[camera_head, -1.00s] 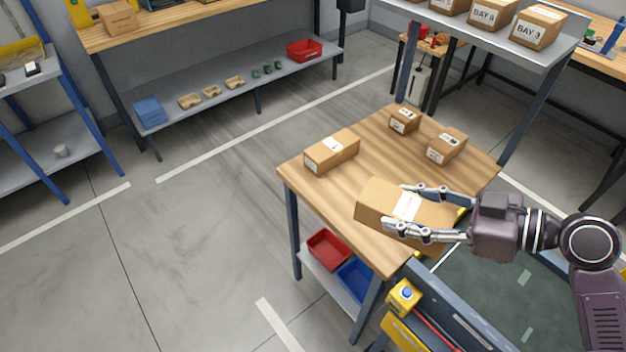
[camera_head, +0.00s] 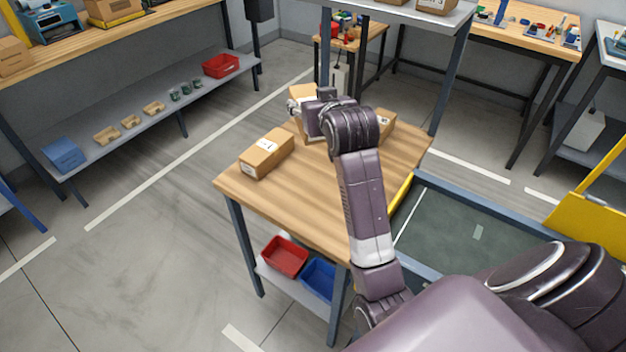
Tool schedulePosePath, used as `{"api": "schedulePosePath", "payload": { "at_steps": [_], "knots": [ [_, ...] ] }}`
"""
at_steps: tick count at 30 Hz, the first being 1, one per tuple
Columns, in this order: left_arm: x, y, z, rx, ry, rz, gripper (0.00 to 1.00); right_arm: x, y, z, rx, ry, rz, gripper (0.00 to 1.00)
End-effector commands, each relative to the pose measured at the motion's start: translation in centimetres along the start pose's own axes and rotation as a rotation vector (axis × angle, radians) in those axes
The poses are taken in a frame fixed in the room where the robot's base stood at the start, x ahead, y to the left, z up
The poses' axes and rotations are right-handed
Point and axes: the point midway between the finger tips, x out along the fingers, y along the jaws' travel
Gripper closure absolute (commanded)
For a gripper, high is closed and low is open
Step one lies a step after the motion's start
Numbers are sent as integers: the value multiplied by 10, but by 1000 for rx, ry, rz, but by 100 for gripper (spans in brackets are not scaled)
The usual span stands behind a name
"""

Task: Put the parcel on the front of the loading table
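A brown cardboard parcel (camera_head: 301,93) shows at the far end of the wooden loading table (camera_head: 300,195), largely hidden behind my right arm. My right gripper (camera_head: 296,107) is at this parcel; a finger shows against its left side, and the other is hidden. It appears shut on the parcel. I cannot tell whether the parcel touches the tabletop. Another brown parcel (camera_head: 266,153) lies on the left part of the table, apart from the gripper. A further one (camera_head: 382,123) is partly hidden to the right of my wrist. My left gripper is out of view.
The near part of the tabletop is clear. A red bin (camera_head: 284,256) and a blue bin (camera_head: 319,280) sit on the shelf below. A grey shelf (camera_head: 410,12) with boxes rises behind the table. A dark green surface with a yellow edge lies to the right.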

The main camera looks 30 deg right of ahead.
Motion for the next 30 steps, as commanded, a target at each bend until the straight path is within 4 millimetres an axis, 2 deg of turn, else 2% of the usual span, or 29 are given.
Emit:
{"api": "schedulePosePath", "payload": {
  "at_steps": [4,7,21,24,30],
  "knots": [
    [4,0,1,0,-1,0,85,1,5,-10,26,3,63,84],
    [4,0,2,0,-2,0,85,5,7,-2,30,-3,79,84],
    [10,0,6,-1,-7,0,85,49,8,108,29,-6,80,84],
    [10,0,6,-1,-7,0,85,56,8,123,28,-3,80,84],
    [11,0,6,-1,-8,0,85,62,8,138,29,0,80,84]
  ]
}}
